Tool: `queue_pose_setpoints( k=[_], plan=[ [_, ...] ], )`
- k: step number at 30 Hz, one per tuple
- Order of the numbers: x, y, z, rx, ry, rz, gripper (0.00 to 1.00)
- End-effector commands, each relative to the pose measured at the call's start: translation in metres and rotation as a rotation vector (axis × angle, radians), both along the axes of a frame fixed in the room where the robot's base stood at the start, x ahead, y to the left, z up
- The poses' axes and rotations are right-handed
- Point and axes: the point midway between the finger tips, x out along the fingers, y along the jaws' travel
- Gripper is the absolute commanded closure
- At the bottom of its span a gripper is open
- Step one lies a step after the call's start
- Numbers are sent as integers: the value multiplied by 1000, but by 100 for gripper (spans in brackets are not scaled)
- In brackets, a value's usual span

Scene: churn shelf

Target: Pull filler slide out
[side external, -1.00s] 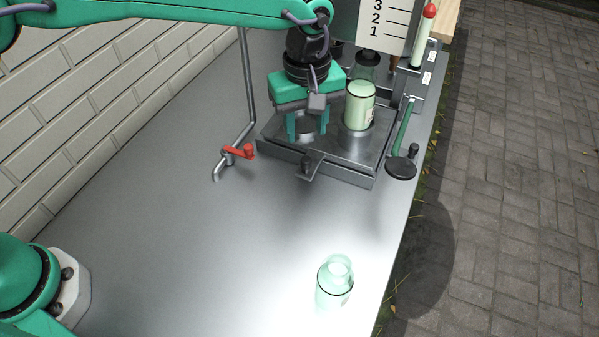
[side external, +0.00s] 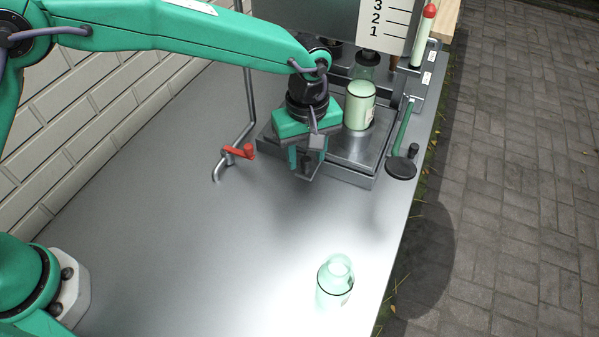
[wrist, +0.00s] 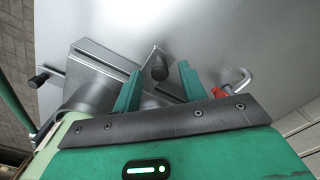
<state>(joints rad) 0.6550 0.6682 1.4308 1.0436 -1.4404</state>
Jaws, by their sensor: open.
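The filler slide (side external: 362,149) is a grey metal tray at the back of the bench, with a bracket and a dark knob (wrist: 159,68) at its front. My gripper (side external: 306,166) is open and points down at the front edge of the slide, by the knob. In the wrist view, the knob shows between the two green fingers (wrist: 160,82), with gaps on both sides. A bottle (side external: 359,106) filled with pale green stands upright on the slide, right of my gripper. Contact between fingers and knob cannot be seen.
A clear greenish bottle (side external: 334,285) stands on the front of the bench. A bent pipe with a red handle (side external: 240,152) is left of the slide. A green lever with a black pad (side external: 401,168) is at right.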

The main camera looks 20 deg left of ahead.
Motion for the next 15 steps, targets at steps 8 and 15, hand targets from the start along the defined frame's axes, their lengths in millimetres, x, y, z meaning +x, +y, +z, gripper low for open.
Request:
queue_pose_setpoints(
  k=[8,15],
  plan=[
    [0,0,-9,-1,-1,0,58],
    [0,0,-9,-1,-1,0,72]
  ],
)
